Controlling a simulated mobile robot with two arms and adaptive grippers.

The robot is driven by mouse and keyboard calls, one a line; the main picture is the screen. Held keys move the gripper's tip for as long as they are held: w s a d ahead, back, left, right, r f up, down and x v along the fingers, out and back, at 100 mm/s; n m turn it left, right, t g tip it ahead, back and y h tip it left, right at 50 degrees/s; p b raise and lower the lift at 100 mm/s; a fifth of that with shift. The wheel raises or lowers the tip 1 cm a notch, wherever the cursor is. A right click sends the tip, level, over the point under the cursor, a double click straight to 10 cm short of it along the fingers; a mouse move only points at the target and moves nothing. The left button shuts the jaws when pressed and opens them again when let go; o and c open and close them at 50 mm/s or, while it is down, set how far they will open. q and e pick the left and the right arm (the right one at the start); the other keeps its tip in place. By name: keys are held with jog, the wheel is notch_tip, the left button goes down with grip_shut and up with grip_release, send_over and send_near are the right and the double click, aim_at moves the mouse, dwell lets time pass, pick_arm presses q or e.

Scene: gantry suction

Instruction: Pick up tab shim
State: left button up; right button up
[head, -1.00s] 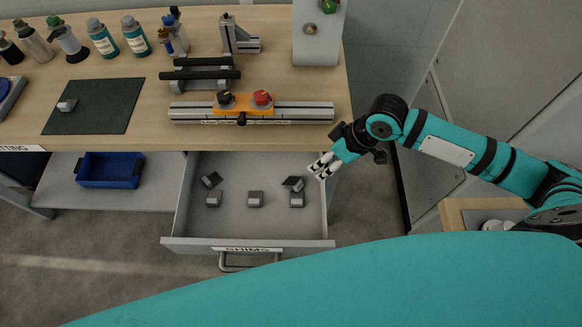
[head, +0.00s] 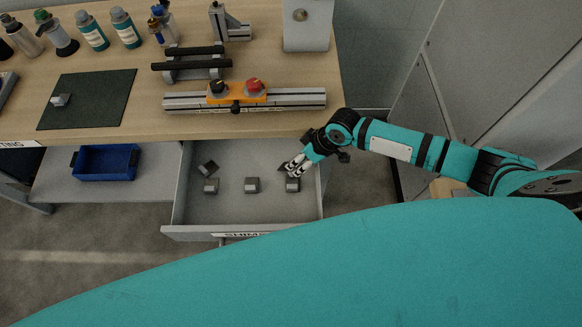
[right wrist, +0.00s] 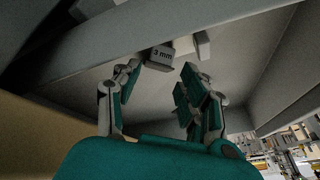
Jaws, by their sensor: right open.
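Several small grey shims lie in the open drawer (head: 240,213). One shim is at the back left (head: 208,168). In front are a left shim (head: 211,186), a middle shim (head: 252,185) and a right shim (head: 293,186). My right gripper (head: 287,170) is over the drawer's right part, open and empty, partly hiding the back-right shim. In the right wrist view, a shim marked "3 mm" (right wrist: 160,57) shows beyond and between the open fingers (right wrist: 158,78), apart from them. Which shim is the tab shim I cannot tell. My left gripper is not in view.
The workbench (head: 110,130) overhangs the drawer's back. It holds a dark mat (head: 95,100) with a small grey block (head: 60,100), a rail fixture (head: 300,100) and bottles. A blue bin (head: 105,162) stands on the shelf left of the drawer.

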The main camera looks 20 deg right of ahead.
aim_at(294, 169)
jog(key=x, duration=0.3)
jog(key=shift+s+f, duration=0.1)
jog(key=shift+f, duration=0.3)
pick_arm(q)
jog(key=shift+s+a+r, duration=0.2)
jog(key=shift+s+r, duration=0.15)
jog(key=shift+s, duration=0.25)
pick_arm(e)
jog(key=shift+a+f, duration=0.15)
jog(key=shift+f, duration=0.15)
grip_shut()
